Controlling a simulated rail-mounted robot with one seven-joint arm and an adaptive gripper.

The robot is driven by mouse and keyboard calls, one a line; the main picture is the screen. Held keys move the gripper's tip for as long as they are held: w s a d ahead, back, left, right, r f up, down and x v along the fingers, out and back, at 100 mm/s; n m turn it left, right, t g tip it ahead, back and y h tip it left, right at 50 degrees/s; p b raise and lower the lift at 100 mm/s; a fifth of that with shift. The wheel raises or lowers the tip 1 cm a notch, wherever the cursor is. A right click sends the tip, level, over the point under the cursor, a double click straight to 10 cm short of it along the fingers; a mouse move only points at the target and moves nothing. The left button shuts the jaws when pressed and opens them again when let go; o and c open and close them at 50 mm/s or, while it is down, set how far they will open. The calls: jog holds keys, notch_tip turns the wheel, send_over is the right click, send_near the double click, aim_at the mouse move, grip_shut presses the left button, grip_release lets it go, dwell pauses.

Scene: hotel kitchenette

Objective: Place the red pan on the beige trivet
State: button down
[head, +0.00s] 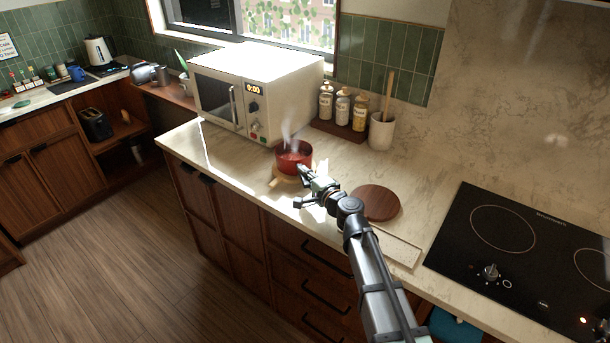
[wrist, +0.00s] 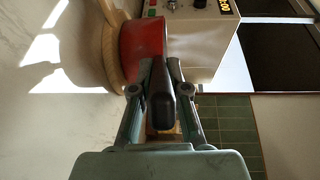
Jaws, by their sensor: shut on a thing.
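The red pan (head: 294,157) is on the counter in front of the microwave, with steam rising from it. It also shows in the wrist view (wrist: 142,50), which is turned sideways. My gripper (head: 306,176) is shut on the pan's dark handle (wrist: 161,108). The beige trivet (head: 275,183) lies directly under the pan, its edge showing past the pan's base. In the wrist view the trivet (wrist: 113,60) is right against the pan's underside; I cannot tell whether there is a thin gap. The pan looks about level.
The white microwave (head: 285,85) stands close behind the pan. Several bottles (head: 342,106) and a utensil crock (head: 381,131) stand at the back. A round brown board (head: 376,203) lies to the right, before the black cooktop (head: 465,240). The counter's front edge is near the trivet.

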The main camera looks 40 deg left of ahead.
jog(key=shift+f, duration=0.1)
jog(key=c, duration=1.2)
grip_release()
jog(key=shift+r, duration=0.25)
jog(key=b+v, duration=0.3)
jog(key=v, duration=0.9)
jog(key=shift+f, duration=0.1)
jog(key=shift+s, duration=0.15)
